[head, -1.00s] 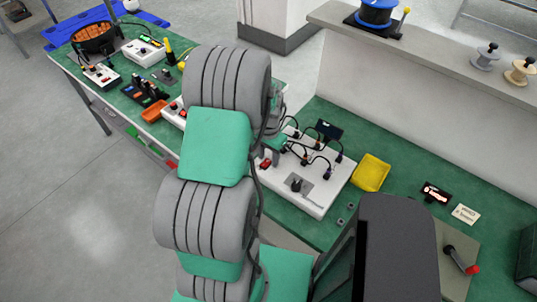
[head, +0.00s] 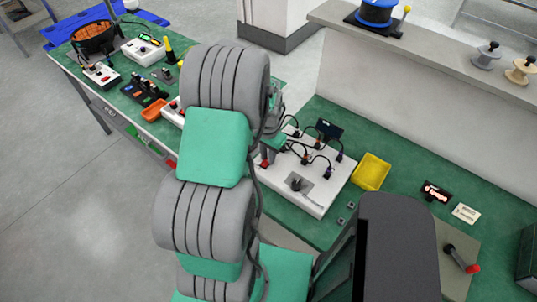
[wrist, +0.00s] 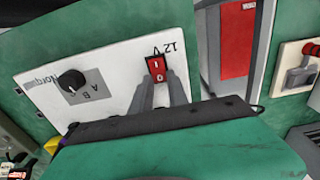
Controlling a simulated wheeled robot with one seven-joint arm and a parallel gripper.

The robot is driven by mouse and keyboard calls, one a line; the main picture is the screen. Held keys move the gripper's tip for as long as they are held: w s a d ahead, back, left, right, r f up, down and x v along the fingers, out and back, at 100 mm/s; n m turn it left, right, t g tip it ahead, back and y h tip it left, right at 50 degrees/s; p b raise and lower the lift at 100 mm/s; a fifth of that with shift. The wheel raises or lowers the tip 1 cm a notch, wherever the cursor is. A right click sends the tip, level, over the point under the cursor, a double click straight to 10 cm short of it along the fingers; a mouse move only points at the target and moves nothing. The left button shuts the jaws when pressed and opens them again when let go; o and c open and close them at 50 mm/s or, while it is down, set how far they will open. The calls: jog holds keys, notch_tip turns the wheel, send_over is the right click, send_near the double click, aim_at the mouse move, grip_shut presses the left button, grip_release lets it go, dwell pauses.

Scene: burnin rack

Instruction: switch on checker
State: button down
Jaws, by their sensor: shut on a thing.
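The checker is a white box (head: 325,190) on the green bench, with a black knob, black plugs and cables on top. In the wrist view its white panel (wrist: 120,72) shows a black knob (wrist: 71,82) marked A and B. A red rocker switch (wrist: 156,69) marked I and 0 sits beside the 12 V label. Which side of the switch is pressed is not clear. In the head view my arm mostly hides the gripper.
A yellow tray (head: 371,172) stands right of the box. An orange tray (head: 153,110) and other devices fill the left bench.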

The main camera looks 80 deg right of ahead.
aim_at(264, 165)
jog(key=shift+w+a+f+g+h+b, duration=0.15)
jog(key=shift+g+h+b, duration=0.1)
jog(key=shift+h+b, duration=0.3)
jog(key=shift+s+a+r+g+h+b, duration=0.15)
jog(key=shift+g+h+b, duration=0.1)
jog(key=shift+h+b, duration=0.25)
jog(key=shift+w+a+h, duration=0.1)
jog(key=shift+h, duration=0.15)
jog(key=shift+r, duration=0.1)
jog(key=c, duration=1.3)
grip_release()
jog(key=b+v, duration=0.1)
jog(key=v, duration=0.6)
jog(key=shift+r, duration=0.4)
